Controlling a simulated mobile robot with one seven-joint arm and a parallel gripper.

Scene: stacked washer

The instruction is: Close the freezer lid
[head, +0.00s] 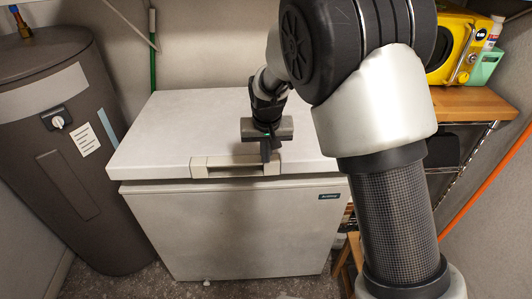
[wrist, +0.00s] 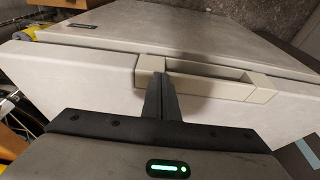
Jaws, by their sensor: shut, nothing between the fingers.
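The white chest freezer (head: 235,228) stands against the back wall in the head view. Its lid (head: 160,125) lies flat over the body, with a thin dark line between the two along the front. A beige handle (head: 200,168) sits at the middle of the lid's front edge, and the handle also shows in the wrist view (wrist: 263,92). My gripper (head: 266,152) is shut and empty, over the right part of the handle. In the wrist view the shut fingers (wrist: 162,82) are at one end of the handle; I cannot tell whether they touch it.
A dark grey water heater (head: 65,150) stands close to the freezer's left. On the right is a wooden-topped shelf (head: 470,103) with a yellow appliance (head: 450,45) on it. A green pole (head: 152,50) leans at the back wall.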

